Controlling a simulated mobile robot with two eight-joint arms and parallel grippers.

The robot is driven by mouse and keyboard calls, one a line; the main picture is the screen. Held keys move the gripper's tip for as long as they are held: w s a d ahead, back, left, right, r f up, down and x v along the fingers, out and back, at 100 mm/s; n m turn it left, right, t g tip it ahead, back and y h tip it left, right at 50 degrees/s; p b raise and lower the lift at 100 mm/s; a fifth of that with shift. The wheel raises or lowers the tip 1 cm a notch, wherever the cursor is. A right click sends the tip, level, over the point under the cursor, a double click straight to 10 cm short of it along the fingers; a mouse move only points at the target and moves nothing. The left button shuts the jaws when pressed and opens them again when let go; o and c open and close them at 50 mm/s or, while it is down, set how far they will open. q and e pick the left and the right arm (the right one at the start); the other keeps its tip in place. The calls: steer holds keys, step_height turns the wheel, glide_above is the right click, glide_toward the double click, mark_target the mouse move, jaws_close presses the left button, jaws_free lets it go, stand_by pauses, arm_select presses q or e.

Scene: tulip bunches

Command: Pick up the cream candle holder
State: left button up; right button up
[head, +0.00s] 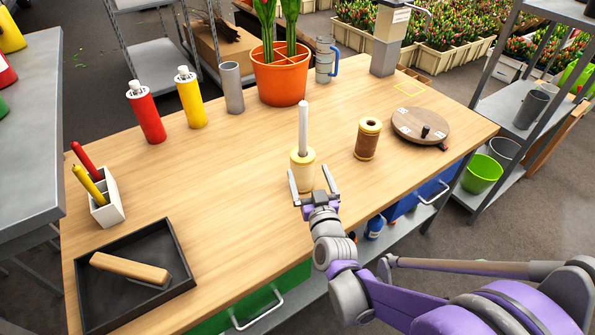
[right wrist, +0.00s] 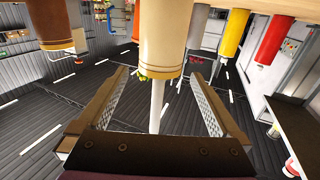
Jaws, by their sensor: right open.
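The cream candle holder (head: 302,172) stands upright on the wooden table with a tall white candle (head: 303,127) in it. In the right wrist view, which is upside down, the holder (right wrist: 163,40) hangs from the top with the candle (right wrist: 157,108) pointing down. My right gripper (head: 312,182) is open, just in front of the holder, with a fingertip to either side of its near face. In the wrist view the open fingers (right wrist: 160,76) frame the holder, with gaps on both sides. My left gripper is not in view.
A brown spool (head: 367,140) and a round wooden board (head: 421,126) stand to the right. Behind are a grey cylinder (head: 231,88), yellow bottle (head: 191,100), red bottle (head: 147,115) and orange pot (head: 279,78). A black tray (head: 178,243) lies front left. The table left of the holder is clear.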

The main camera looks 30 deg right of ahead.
mark_target(302, 157)
steer(key=x, duration=0.7)
steer(key=shift+w+f, duration=0.1)
jaws_close()
stand_by(0.4)
